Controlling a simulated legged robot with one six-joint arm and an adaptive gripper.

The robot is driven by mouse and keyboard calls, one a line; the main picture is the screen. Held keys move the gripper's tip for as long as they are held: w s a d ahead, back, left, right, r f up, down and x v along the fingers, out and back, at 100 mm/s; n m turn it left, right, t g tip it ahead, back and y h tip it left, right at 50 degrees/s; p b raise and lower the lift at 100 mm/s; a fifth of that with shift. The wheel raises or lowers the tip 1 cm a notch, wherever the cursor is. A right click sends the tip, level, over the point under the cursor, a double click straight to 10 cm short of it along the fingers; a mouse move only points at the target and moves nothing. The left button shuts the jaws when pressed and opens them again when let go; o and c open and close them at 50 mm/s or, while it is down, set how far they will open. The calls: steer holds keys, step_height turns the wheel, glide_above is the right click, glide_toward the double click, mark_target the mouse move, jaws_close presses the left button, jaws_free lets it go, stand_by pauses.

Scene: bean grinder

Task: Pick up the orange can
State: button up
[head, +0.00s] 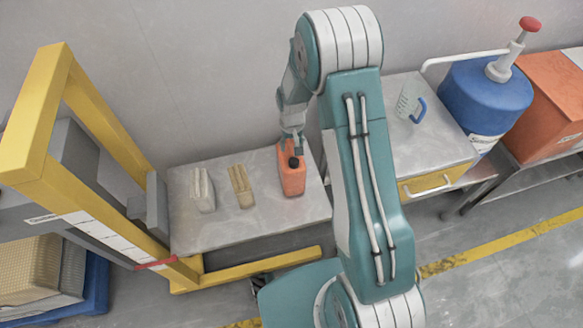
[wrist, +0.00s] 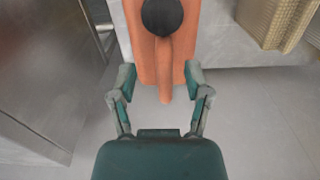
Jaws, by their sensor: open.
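My open gripper (wrist: 160,82) has one finger on each side of the can's near part. I cannot tell whether either finger touches it.
A white block (head: 202,190) and a tan block (head: 240,187) stand left of the can on the platform (head: 225,232). A yellow frame (head: 30,120) rises at the left. A cabinet with a measuring jug (head: 408,103) and a blue container (head: 485,98) are at the right.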

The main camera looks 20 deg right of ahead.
steer(key=shift+a+f, duration=0.2)
steer(key=shift+f, duration=0.6)
steer(key=shift+a, duration=0.15)
jaws_close()
